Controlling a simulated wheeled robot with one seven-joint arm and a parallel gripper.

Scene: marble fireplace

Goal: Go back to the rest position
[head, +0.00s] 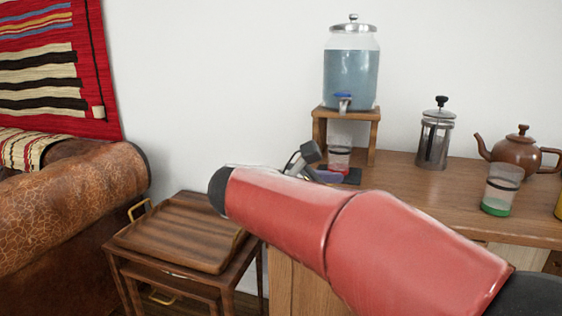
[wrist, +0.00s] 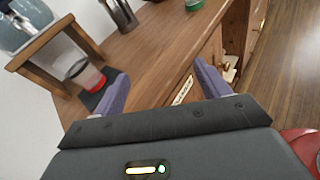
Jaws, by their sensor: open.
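My gripper (wrist: 160,92) is open in the wrist view, its two purple fingers wide apart with nothing between them. It is close to the wooden counter, near its front edge. In the head view my red arm reaches across the lower right, and my gripper (head: 326,177) shows partly behind it, near the dispenser stand. A clear cup with a red base (head: 339,158) stands on a dark mat under the glass drink dispenser (head: 351,75). The cup also shows in the wrist view (wrist: 84,76), left of the left finger and apart from it.
The dispenser sits on a small wooden stand (head: 374,130). A French press (head: 435,135), a brown teapot (head: 519,152) and a cup with a green base (head: 500,190) are on the counter (head: 420,190). A side table with a wooden tray (head: 180,233) and a leather armchair (head: 75,205) are at left.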

